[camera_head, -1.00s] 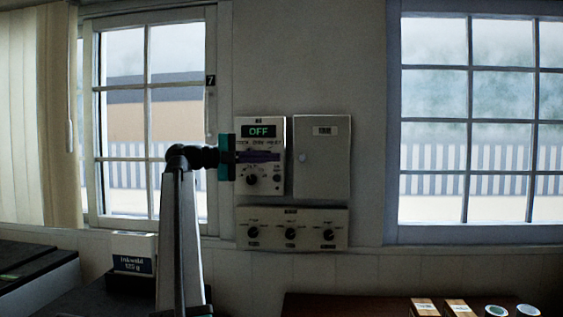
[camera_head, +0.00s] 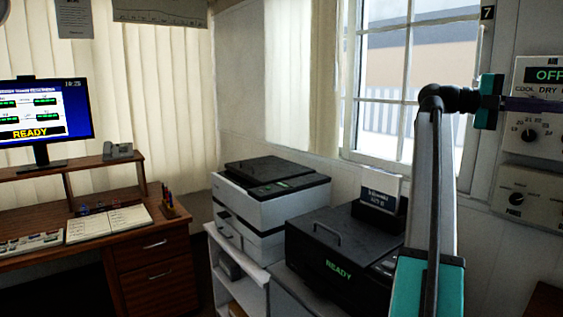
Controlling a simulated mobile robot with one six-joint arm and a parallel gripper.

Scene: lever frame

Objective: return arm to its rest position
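My arm (camera_head: 432,190) stands raised at the right of the view, its grey link upright and bent at a dark joint near the top. From there the wrist points right, toward the wall control panel (camera_head: 531,130). My gripper (camera_head: 520,104) shows as dark purple fingers in front of the panel, beyond a teal wrist part. I cannot tell whether the fingers are open or shut, or whether they touch the panel. The panel's display reads OFF.
A black machine reading READY (camera_head: 330,250) stands close left of my arm, with a small sign (camera_head: 380,195) behind it. A white printer (camera_head: 268,200) stands farther left. A desk (camera_head: 150,255) with a monitor (camera_head: 45,110) is at the far left. A window (camera_head: 395,120) is behind my arm.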

